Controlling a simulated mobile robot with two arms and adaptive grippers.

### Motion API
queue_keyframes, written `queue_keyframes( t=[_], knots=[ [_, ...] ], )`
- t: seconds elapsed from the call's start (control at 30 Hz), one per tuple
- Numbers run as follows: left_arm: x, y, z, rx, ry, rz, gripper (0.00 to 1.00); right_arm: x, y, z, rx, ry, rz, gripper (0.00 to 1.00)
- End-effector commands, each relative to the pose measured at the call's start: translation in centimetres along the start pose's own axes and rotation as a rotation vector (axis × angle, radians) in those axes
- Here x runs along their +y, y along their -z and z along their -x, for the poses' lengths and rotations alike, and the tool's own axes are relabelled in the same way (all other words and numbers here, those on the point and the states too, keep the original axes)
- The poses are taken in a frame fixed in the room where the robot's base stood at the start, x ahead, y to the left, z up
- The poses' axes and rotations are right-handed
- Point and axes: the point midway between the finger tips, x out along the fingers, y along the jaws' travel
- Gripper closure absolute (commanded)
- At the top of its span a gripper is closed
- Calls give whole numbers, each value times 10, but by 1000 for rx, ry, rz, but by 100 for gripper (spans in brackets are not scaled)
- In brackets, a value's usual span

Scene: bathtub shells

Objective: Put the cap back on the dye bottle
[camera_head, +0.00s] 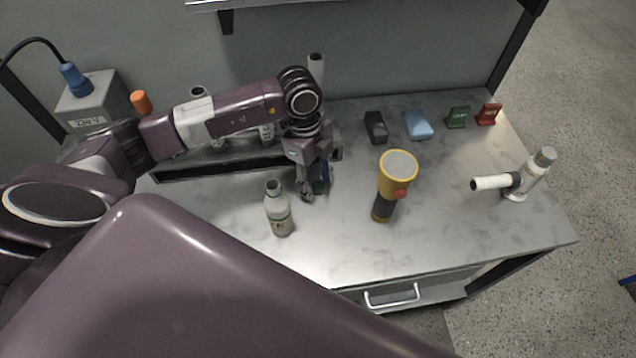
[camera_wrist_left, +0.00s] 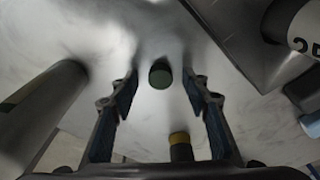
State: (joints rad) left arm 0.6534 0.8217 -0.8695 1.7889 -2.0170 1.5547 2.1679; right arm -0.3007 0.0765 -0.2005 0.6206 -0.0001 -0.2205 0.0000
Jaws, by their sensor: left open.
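The dye bottle (camera_head: 281,220) stands upright on the table, pale grey-green with a label; its neck shows a dark open top and no cap. It also shows at the left of the left wrist view (camera_wrist_left: 38,105). A small dark green round cap (camera_wrist_left: 160,74) lies on the table, seen between my left fingertips in that view. My left gripper (camera_head: 316,192) points down just right of the bottle, open and empty, with the cap below it. The gripper hides the cap in the head view. My right gripper is not in view.
A white tool (camera_head: 527,180) stands far right. Small black (camera_head: 376,127), blue (camera_head: 417,125), green (camera_head: 457,118) and red (camera_head: 489,113) items line the back. The table's front middle is clear.

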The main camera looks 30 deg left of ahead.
Motion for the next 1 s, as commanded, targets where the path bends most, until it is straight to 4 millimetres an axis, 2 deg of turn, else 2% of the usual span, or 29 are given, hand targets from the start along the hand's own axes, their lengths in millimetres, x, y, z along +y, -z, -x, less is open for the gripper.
queue_keyframes(
  t=[0.33,0.6,1.0],
  knots=[
    [0,0,-1,0,1,0,58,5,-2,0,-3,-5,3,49],
    [0,0,-1,0,1,0,86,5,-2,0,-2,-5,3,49],
    [-1,0,2,0,3,0,86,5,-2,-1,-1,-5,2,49]
  ],
)
